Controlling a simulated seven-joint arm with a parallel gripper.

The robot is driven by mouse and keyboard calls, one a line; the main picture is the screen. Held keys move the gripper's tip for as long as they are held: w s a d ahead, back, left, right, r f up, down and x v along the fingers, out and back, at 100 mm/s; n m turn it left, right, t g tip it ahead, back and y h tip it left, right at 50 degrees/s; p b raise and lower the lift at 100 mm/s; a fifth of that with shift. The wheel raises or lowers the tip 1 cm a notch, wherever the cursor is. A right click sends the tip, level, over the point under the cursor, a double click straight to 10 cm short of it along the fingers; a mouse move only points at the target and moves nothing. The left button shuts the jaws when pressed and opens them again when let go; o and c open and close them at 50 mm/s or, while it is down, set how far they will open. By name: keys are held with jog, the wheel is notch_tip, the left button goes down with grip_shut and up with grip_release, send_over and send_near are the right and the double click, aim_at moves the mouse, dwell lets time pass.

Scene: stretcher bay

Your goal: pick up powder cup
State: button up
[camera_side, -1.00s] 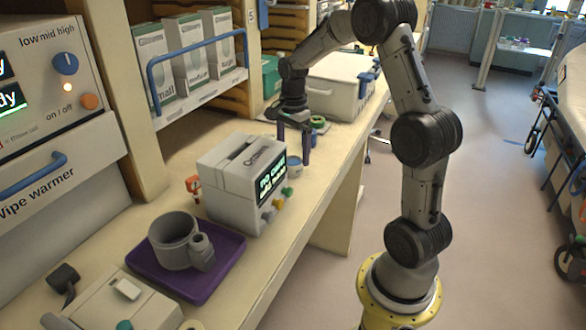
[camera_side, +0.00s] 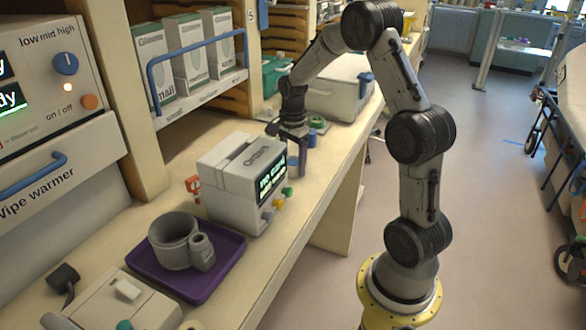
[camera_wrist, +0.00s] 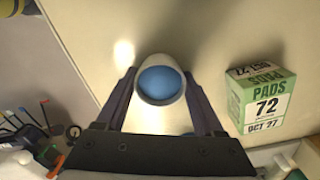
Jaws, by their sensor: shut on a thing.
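The powder cup (camera_wrist: 162,82) is a small pale cup with a blue round top, seen from above in the wrist view. It sits between the two fingers of my gripper (camera_wrist: 163,88), which are shut on it from both sides. In the side view my gripper (camera_side: 289,160) is low over the bench, just behind the white boxy device. The cup is not clearly visible there, hidden by the fingers and the device. I cannot tell whether it touches the bench.
The white device (camera_side: 240,180) with a lit screen stands close in front of my gripper. A purple tray (camera_side: 222,272) holds a grey mug (camera_side: 172,241). A green-and-white pads box (camera_wrist: 262,97) is to the right in the wrist view. A white case (camera_side: 338,88) stands behind.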

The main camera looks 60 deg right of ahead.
jog(key=shift+c, duration=0.9)
jog(key=shift+r, duration=0.1)
